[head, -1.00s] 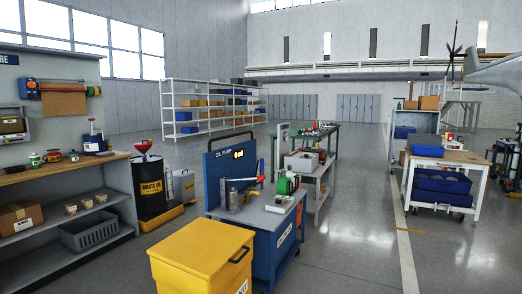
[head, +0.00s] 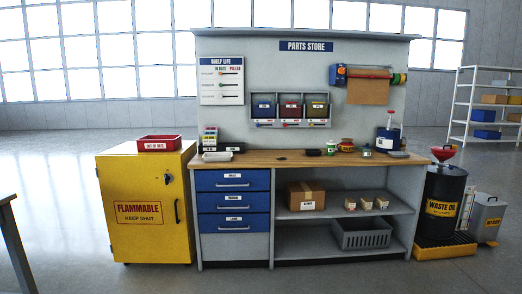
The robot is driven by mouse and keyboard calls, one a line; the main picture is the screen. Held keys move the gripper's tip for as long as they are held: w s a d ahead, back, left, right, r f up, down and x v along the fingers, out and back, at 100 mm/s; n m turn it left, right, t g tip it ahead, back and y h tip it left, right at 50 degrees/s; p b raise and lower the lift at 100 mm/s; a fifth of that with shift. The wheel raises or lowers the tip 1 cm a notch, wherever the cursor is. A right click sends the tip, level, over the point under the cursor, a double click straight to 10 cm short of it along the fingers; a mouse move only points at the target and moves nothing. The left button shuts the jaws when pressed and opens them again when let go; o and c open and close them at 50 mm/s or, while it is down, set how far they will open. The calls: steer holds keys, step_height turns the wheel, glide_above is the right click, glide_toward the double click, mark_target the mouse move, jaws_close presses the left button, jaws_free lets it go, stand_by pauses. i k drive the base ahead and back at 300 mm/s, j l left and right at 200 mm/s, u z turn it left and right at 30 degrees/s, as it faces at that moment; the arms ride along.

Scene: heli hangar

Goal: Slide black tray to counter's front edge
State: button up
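The counter (head: 290,160) has a wooden top and stands under the PARTS STORE board, facing me across the floor. Dark items on the counter top are a low black holder with white labels (head: 236,148) at the left back, a small flat dark piece (head: 281,158) near the middle, and a flat dark shape (head: 398,154) at the right end by a blue device (head: 387,141). A small pale tray (head: 217,156) lies at the left front. My gripper is not in view.
A yellow flammables cabinet (head: 145,215) with a red bin (head: 159,144) on top adjoins the counter's left. A waste oil drum (head: 444,195) stands at its right. A dark table edge (head: 8,215) shows at far left. The floor in front of the counter is clear.

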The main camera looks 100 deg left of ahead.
mark_target(313, 153)
steer(key=u, duration=2.6)
steer(key=i+j+u, duration=0.1)
steer(key=i+j, duration=0.15)
steer(key=i, duration=1.5)
steer(key=i+j+u, duration=0.1)
steer(key=i, duration=1.65)
